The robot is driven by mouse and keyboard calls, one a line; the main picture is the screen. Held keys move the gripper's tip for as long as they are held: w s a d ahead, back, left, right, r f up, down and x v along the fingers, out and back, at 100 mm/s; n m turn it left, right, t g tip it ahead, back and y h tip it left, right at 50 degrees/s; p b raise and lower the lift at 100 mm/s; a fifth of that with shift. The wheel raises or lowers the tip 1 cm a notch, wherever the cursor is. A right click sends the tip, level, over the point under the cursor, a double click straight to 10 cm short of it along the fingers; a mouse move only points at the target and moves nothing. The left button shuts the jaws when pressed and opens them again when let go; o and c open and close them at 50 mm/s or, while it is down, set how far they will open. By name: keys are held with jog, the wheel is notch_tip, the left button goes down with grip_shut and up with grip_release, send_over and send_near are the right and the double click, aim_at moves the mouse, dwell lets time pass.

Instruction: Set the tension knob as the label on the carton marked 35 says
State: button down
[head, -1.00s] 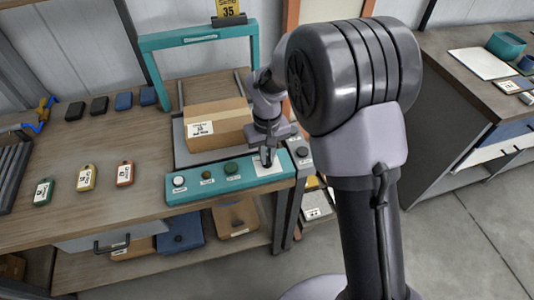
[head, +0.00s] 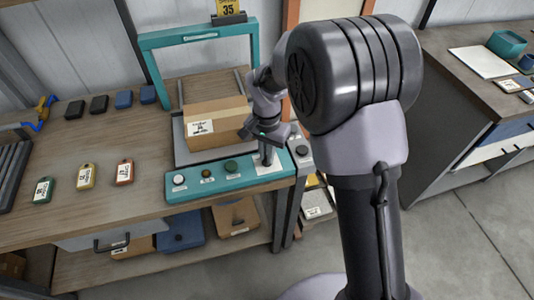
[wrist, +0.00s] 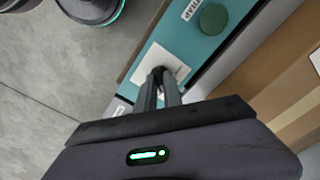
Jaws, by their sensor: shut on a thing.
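The label's setting is too small to read. The teal control panel (head: 218,184) runs along the front of the bench, with a white dial plate (head: 262,170) at its right part; the plate also shows in the wrist view (wrist: 152,60). My gripper (head: 267,161) points down over this plate and is shut on the tension knob. The fingers (wrist: 157,78) hide the knob, so its pointer cannot be read.
A green button (wrist: 213,18) is beside the plate on the panel. A yellow "35" sign (head: 229,8) tops the teal frame (head: 200,37). Three tags, green (head: 43,190), yellow (head: 86,176) and red (head: 124,172), lie on the left bench. A grey box with a knob (head: 301,151) stands right of the panel.

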jog(key=shift+m, duration=0.4)
jog(key=c, duration=1.5)
grip_release()
jog(key=shift+r, duration=0.1)
notch_tip(320, 180, up, 17)
jog(key=p, duration=0.6)
jog(key=shift+r, duration=0.1)
